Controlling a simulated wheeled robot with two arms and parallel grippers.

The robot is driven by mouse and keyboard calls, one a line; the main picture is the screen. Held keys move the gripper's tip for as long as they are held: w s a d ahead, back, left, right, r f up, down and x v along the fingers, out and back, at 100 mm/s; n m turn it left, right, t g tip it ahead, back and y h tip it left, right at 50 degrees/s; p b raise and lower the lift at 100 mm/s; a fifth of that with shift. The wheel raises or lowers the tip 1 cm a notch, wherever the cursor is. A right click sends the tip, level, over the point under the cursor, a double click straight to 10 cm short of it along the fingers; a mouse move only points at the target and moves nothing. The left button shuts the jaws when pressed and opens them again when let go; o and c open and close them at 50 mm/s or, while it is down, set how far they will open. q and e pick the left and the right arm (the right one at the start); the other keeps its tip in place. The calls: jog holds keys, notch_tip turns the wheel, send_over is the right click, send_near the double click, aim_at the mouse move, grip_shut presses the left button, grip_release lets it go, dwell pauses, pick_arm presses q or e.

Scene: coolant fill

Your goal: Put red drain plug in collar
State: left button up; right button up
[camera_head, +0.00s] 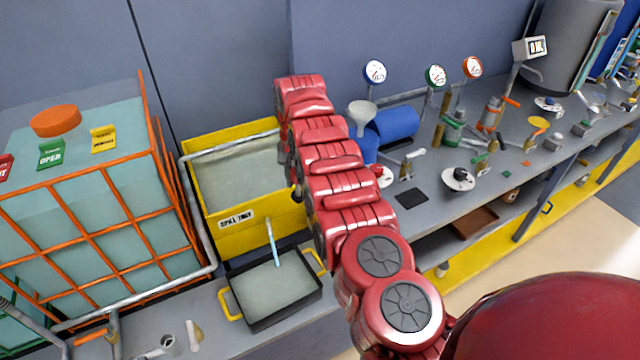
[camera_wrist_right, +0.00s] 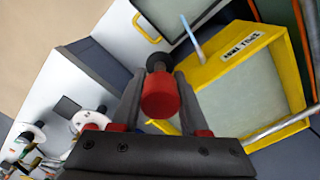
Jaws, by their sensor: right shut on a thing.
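The red drain plug (camera_wrist_right: 160,97), a red cylinder with a dark round end, sits between the fingers of my right gripper (camera_wrist_right: 158,80) in the right wrist view. The gripper is shut on it. In the head view my red right arm reaches over the bench beside the yellow spill tray (camera_head: 225,237) and hides the gripper and plug. A pale blue stream (camera_head: 272,243) falls from the tray's front into a black pan (camera_head: 262,318). It also shows in the right wrist view (camera_wrist_right: 191,38), apart from the plug. I cannot make out the collar. My left gripper is not in view.
A caged tank (camera_head: 92,215) with an orange cap (camera_head: 56,121) stands left. A blue cylinder (camera_head: 397,124), a grey funnel (camera_head: 361,114), gauges and several small fittings crowd the bench right of my arm. A dark flat pad (camera_head: 411,197) lies near the bench's front edge.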

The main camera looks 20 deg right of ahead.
jog(key=shift+s+d+m, duration=0.1)
jog(key=shift+d+m, duration=0.4)
jog(key=shift+m, duration=0.2)
jog(key=shift+d+f+m+p, duration=0.2)
jog(key=shift+d+m+p, duration=0.15)
jog(key=shift+p, duration=0.2)
jog(key=shift+s+d+f+m+p, duration=0.1)
jog(key=shift+d+f+m+p, duration=0.1)
jog(key=shift+d+m, duration=0.25)
jog(key=shift+s+d+f+m+p, duration=0.15)
jog(key=shift+d+m+p, duration=0.1)
jog(key=shift+m, duration=0.35)
jog(key=shift+d+m, duration=0.25)
jog(key=shift+m, duration=0.15)
jog(key=shift+d+f+m+p, duration=0.3)
jog(key=shift+f+m+p, duration=0.15)
jog(key=shift+m, duration=0.15)
jog(key=shift+s+d, duration=0.1)
jog(key=shift+d, duration=0.05)
